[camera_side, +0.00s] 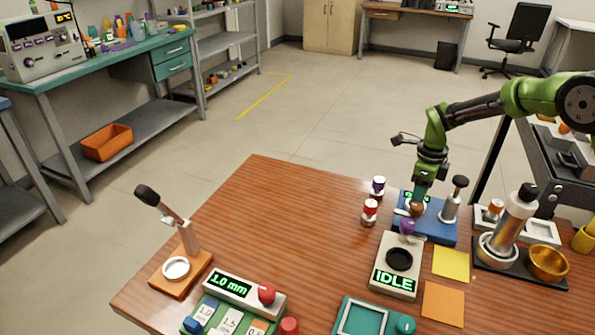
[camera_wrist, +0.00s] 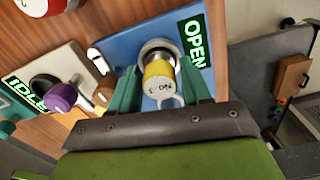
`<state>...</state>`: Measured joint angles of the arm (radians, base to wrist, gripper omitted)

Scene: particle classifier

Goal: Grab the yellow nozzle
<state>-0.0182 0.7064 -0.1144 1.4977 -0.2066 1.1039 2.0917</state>
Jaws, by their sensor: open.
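The yellow nozzle (camera_wrist: 158,73) shows in the wrist view as a short yellow cap with dark marks, seated at a round metal socket on the blue device (camera_wrist: 121,40). The device's green screen (camera_wrist: 193,42) reads OPEN. My gripper (camera_wrist: 158,66) has its two teal fingers apart, one on each side of the nozzle; I cannot tell if either touches it. In the side view my gripper (camera_side: 420,194) is low over the blue device (camera_side: 437,230), and the yellow nozzle cannot be made out there.
A white unit reading IDLE (camera_side: 393,281) stands in front of the blue device, with a purple knob (camera_side: 407,227) close by. Red (camera_side: 370,212) and purple (camera_side: 378,187) capped pieces stand left. The table's middle is clear.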

